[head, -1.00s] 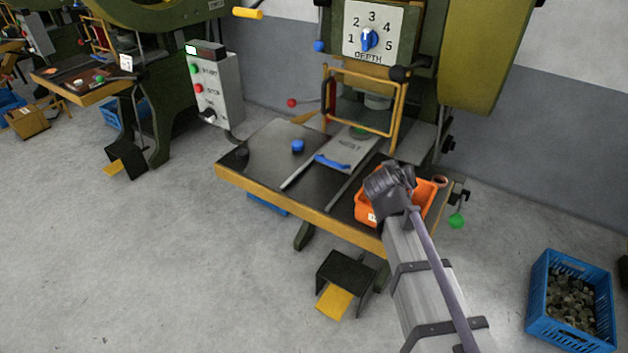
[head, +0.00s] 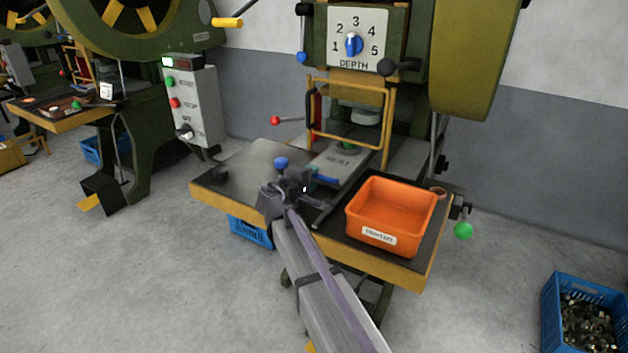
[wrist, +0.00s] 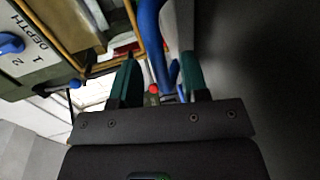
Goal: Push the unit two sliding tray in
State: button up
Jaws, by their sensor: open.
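The sliding tray (head: 341,160) is a grey plate marked NEST on the near press table, lying between two rails under the yellow guard. Its blue handle (head: 325,179) is at the tray's front edge and partly hidden by my gripper. My gripper (head: 303,184) is at the handle, over the front of the table. In the wrist view my gripper (wrist: 159,60) has its two green fingers apart, with the blue handle (wrist: 152,30) running between them. I cannot tell whether a finger touches it.
An orange bin (head: 391,214) stands on the table right of the tray. A blue knob (head: 281,162) stands left of it. The yellow guard frame (head: 347,117) is above the tray's back. A blue crate (head: 581,318) is on the floor at right.

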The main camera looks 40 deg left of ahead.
jog(key=shift+x, duration=1)
jog(key=shift+c, duration=0.2)
grip_shut()
